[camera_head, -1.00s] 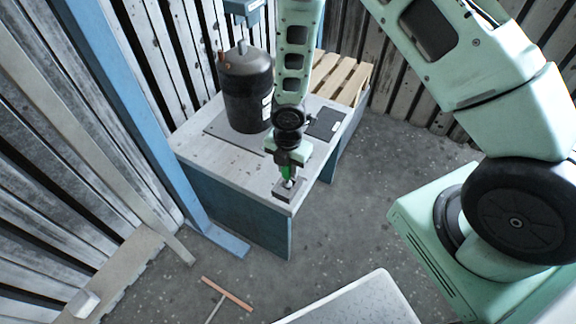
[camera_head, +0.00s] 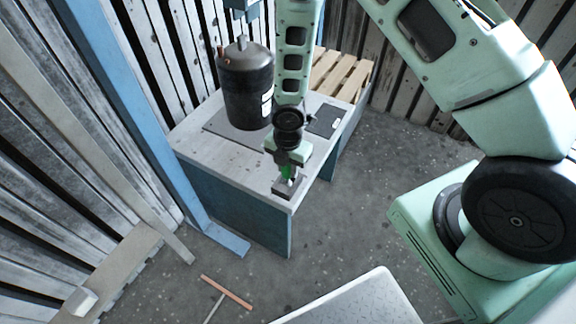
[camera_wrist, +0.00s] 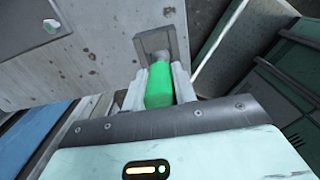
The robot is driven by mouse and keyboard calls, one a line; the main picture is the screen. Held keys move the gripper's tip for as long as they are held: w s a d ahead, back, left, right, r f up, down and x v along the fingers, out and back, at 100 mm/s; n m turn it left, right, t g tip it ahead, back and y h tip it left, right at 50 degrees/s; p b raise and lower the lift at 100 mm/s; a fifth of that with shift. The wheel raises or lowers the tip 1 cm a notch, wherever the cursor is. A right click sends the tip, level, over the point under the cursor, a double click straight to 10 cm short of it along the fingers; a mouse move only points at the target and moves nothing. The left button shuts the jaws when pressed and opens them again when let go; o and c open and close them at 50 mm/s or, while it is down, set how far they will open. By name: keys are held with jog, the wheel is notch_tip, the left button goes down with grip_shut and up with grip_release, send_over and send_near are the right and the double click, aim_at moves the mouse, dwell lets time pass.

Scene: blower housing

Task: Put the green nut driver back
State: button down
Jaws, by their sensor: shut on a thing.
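The green nut driver (camera_wrist: 159,86) is between the two fingers of my gripper (camera_wrist: 160,82), which is shut on its handle. Its far end meets a small grey block-like holder (camera_wrist: 152,41) at the table corner; I cannot tell how deep it sits. In the head view my gripper (camera_head: 288,172) is above the front corner of the table, with a bit of the green handle (camera_head: 286,171) showing. The holder (camera_head: 289,190) lies just below it. The fingers hide part of the tool.
A dark cylindrical tank (camera_head: 247,90) stands on the table (camera_head: 215,155), beside a dark flat pad (camera_head: 327,120). A wooden pallet (camera_head: 342,75) is behind. A blue post (camera_head: 130,110) rises at the left. The floor in front is open, with a T-shaped tool (camera_head: 226,292).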

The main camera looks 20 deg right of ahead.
dwell(0.4)
jog(key=c, duration=0.6)
grip_release()
jog(key=shift+r, duration=0.15)
jog(key=shift+r+p, duration=3.75)
jog(key=shift+r, duration=0.1)
